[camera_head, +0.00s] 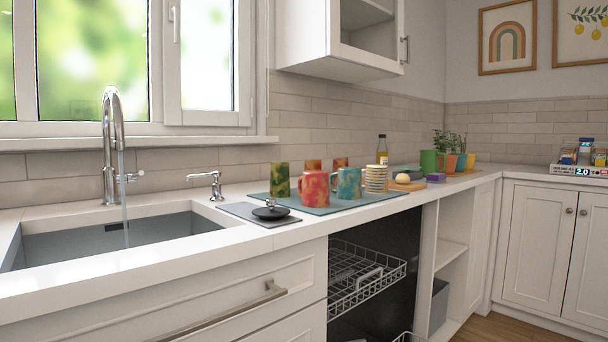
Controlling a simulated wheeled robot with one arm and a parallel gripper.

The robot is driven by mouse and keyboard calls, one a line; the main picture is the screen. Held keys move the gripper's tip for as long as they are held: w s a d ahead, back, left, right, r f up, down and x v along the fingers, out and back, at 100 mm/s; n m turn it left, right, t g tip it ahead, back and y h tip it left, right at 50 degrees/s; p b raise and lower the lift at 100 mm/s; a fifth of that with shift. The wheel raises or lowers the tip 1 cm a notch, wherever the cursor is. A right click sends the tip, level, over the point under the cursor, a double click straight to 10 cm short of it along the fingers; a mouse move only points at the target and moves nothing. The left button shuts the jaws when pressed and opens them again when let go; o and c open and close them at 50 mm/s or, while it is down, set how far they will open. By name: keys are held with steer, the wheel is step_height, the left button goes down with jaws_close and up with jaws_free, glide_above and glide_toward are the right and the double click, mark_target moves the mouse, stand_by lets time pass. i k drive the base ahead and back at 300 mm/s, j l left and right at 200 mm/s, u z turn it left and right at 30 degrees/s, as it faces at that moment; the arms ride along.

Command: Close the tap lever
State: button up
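The chrome tap (112,140) stands behind the sink at the left. A thin stream of water (123,195) runs from its arched spout down into the grey sink (80,243). The tap lever (133,176) is on the right side of the tap's base and sticks out to the right, tilted slightly upward. My gripper is not in view, and nothing touches the lever.
A chrome soap dispenser (214,187) stands right of the tap. A grey mat (260,221) with a dark lidded item, then several mugs on a teal mat (335,206), stand further right. Below, a dishwasher rack (366,278) shows in an open bay. The counter's front edge is clear.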

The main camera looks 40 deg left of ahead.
mark_target(132, 177)
steer(key=u, duration=2.5)
